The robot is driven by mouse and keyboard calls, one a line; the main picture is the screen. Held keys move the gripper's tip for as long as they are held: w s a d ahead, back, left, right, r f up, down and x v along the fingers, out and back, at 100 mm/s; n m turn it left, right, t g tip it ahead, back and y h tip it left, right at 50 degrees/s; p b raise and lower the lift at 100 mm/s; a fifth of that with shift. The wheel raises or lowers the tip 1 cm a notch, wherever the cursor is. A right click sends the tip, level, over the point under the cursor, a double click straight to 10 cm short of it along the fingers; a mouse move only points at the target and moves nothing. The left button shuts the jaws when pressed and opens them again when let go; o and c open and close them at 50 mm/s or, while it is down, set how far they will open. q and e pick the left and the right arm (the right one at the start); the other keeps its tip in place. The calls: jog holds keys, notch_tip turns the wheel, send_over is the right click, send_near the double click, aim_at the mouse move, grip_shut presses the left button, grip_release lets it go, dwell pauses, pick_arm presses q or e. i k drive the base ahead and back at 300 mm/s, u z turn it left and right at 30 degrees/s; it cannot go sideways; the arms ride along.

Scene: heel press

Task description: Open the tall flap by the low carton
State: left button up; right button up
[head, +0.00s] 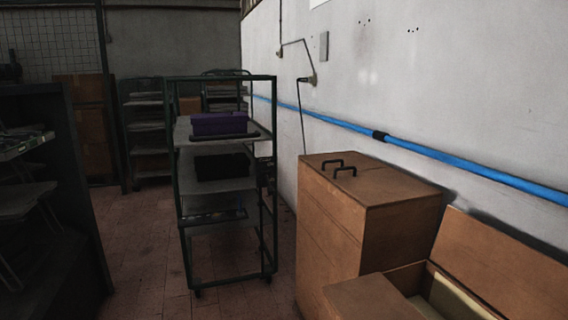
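A tall brown wooden-looking box (330,235) stands against the wall at the right of the head view. Its flat top (390,185) lies closed. Neither of my grippers is in view.
A green-framed trolley (274,180) with a purple box (219,123) stands left of the tall box. Dark shelving (75,180) is at the left edge. Tiled floor (140,255) lies clear between them. A blue pipe (460,172) runs along the white wall.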

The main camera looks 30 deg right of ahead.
aim_at(374, 187)
jog(key=z, duration=0.35)
jog(key=i, duration=2.2)
jog(key=z, duration=0.45)
